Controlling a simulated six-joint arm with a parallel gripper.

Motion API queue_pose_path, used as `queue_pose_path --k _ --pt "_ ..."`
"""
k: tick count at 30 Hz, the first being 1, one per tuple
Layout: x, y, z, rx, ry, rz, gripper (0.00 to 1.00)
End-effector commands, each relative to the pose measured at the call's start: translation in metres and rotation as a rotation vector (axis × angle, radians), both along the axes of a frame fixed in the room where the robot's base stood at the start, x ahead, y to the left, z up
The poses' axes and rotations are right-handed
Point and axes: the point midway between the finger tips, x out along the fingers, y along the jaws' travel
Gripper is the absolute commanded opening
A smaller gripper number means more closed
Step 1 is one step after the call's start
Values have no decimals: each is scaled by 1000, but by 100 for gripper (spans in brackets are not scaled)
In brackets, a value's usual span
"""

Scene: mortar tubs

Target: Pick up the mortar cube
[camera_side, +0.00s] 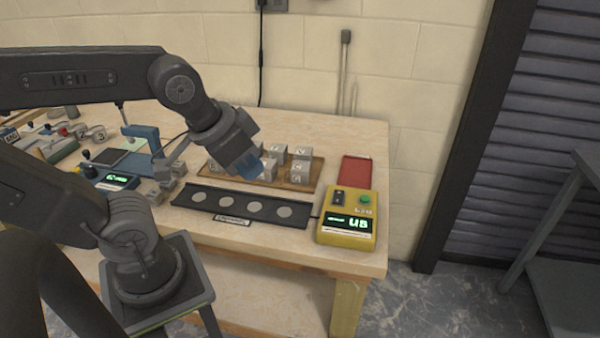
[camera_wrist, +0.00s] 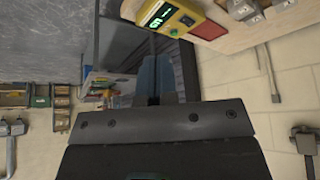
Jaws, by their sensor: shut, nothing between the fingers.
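Several grey mortar cubes with dark letters stand on a wooden board (camera_side: 309,184) in the side view. One cube (camera_side: 300,171) stands at the board's right front and another (camera_side: 302,152) behind it. My gripper (camera_side: 253,172) has blue fingers pointing down and to the right, in front of the cubes in the picture. It hides part of the board's left side. Whether it touches a cube cannot be told. In the wrist view the blue fingers (camera_wrist: 156,78) are together with nothing held.
A black strip (camera_side: 240,203) with several light discs lies in front of the board. A yellow box (camera_side: 347,218) with a green display and a red tray (camera_side: 356,170) stand to the right. Blue-grey devices and other blocks crowd the bench's left side. A wall rises behind.

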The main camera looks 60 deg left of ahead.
Motion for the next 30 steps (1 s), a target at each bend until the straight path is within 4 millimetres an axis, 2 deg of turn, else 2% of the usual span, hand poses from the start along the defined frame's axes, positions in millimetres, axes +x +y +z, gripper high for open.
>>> queue_pose_path --k 14,30 --pt "0 0 0 0 0 0 0" --pt "0 0 0 0 0 0 50"
